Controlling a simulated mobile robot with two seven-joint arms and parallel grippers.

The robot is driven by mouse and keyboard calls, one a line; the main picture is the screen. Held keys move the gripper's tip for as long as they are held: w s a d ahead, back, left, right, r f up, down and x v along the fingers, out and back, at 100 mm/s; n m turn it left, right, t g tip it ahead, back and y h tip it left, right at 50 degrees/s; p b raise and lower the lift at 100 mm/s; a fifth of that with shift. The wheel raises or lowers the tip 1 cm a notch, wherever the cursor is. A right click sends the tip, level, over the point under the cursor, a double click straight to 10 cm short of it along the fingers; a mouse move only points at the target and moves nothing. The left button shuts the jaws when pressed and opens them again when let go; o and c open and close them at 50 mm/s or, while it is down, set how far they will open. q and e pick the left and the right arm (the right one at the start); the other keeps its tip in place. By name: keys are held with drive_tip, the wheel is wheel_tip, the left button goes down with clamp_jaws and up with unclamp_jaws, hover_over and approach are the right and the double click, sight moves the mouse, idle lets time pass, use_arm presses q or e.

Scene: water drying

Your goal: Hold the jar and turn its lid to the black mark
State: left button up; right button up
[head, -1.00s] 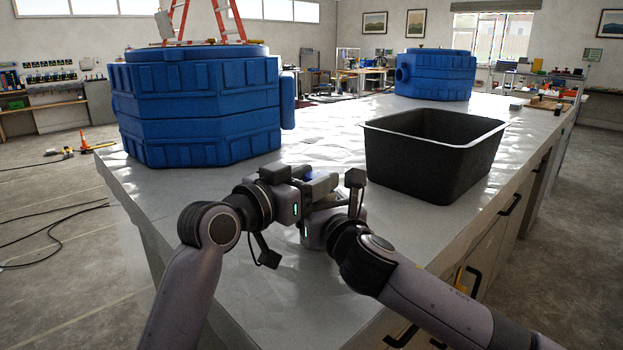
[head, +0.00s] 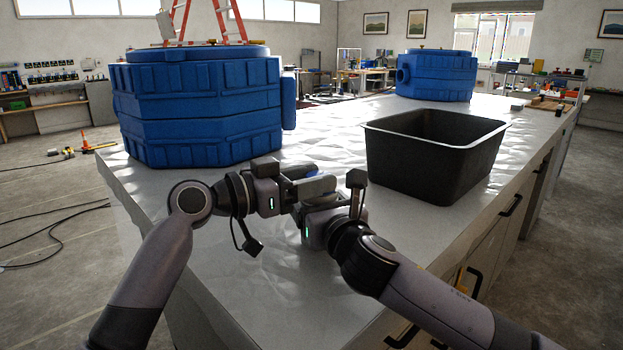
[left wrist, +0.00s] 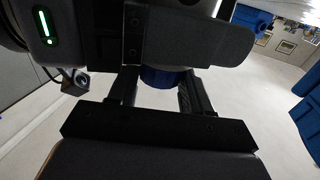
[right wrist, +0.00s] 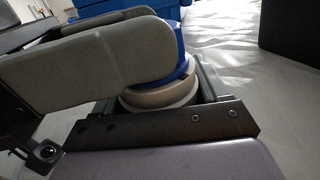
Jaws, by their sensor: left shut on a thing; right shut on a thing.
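The jar (right wrist: 160,97) is a pale, round body low between the fingers of my right gripper (right wrist: 165,90) in the right wrist view. Its blue lid (right wrist: 181,66) sits on top, partly covered by the large grey finger of a gripper. In the left wrist view the blue lid (left wrist: 163,77) shows between the two fingers of my left gripper (left wrist: 160,88), which is shut on it. In the head view my left gripper (head: 303,184) and right gripper (head: 322,196) meet above the counter and hide most of the jar. The black mark cannot be seen.
A black open bin (head: 432,160) stands to the right of the grippers on the grey counter (head: 265,300). A large blue tank (head: 200,110) stands behind on the left, and another blue tank (head: 437,75) is farther back. The counter front is clear.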

use_arm(q)
drive_tip(key=shift+m+g, duration=0.3)
drive_tip(key=shift+g, duration=0.1)
drive_tip(key=o, duration=1)
drive_tip(key=shift+o, duration=0.2)
drive_tip(key=shift+a, duration=0.1)
drive_tip(key=v, duration=1.2)
drive_tip(key=shift+f, duration=0.25)
drive_tip(key=shift+w, duration=0.1)
use_arm(e)
drive_tip(key=o, duration=1.4)
